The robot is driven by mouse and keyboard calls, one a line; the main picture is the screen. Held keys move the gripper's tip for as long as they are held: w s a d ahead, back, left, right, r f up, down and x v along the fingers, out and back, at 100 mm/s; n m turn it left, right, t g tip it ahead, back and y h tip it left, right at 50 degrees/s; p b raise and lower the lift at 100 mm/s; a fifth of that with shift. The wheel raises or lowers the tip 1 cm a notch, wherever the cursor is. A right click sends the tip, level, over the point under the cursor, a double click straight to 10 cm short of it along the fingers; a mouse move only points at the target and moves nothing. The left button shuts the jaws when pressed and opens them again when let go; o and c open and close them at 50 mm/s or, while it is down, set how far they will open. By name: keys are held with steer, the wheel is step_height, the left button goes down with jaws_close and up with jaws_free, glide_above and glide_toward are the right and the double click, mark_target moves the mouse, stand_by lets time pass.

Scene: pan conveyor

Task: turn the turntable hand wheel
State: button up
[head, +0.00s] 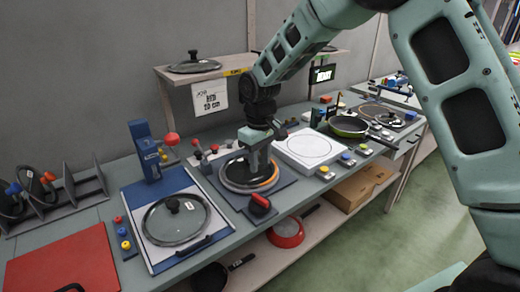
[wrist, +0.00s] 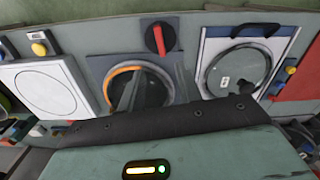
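The turntable (head: 226,182) is a dark round plate with an orange arc on its rim, set in a grey-blue base. It also shows in the wrist view (wrist: 165,84). A black round knob with a red bar (head: 260,202), which looks like the hand wheel, sits at the front corner of that base. It shows at the top of the wrist view (wrist: 160,38). My gripper (head: 258,172) points down over the turntable plate, behind the red-barred knob and apart from it. Its fingers are dark and unclear in the wrist view; I cannot tell their opening or any contact with the plate.
Left of the turntable, a glass lid (head: 175,221) lies on a blue-edged white board, with a blue post (head: 144,150) behind. Right is a white square plate (head: 308,148), then a green pan (head: 348,126). A red pot (head: 286,233) stands on the lower shelf.

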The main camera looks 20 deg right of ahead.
steer(key=shift+r, duration=2.3)
